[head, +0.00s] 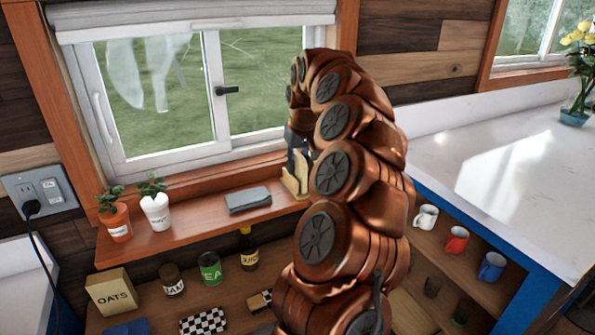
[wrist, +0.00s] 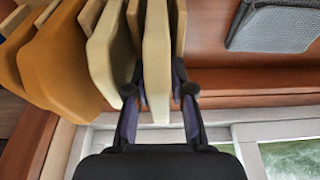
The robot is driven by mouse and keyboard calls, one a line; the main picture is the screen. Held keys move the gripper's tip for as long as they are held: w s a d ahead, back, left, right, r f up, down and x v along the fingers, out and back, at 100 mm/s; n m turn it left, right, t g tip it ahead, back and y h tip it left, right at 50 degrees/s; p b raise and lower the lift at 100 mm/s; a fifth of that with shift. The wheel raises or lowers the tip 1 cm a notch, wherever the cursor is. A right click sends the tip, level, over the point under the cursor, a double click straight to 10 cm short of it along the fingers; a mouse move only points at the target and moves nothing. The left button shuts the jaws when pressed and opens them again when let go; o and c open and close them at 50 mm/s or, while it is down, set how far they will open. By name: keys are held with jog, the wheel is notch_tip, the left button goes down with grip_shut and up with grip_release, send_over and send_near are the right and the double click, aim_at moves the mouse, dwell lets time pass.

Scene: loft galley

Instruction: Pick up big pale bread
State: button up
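A big pale slab of bread (wrist: 157,65) stands on edge in the wrist view, in a row with other slabs. My gripper (wrist: 159,92) has one finger on each side of it, with a narrow gap showing at each finger. The gripper looks open; contact with the bread is not visible. In the head view, pale bread slices (head: 294,184) stand at the right end of the wooden window shelf, partly hidden behind my copper arm. My gripper is mostly hidden by the arm there.
A second pale slab (wrist: 107,55) and a browner slab (wrist: 60,60) stand close left of the fingers. A grey folded item (head: 248,200) lies on the shelf (head: 185,228), left of the bread. Potted plants (head: 155,207) stand further left. The window (head: 195,85) is behind.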

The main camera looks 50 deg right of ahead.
jog(key=shift+c, duration=0.3)
grip_shut()
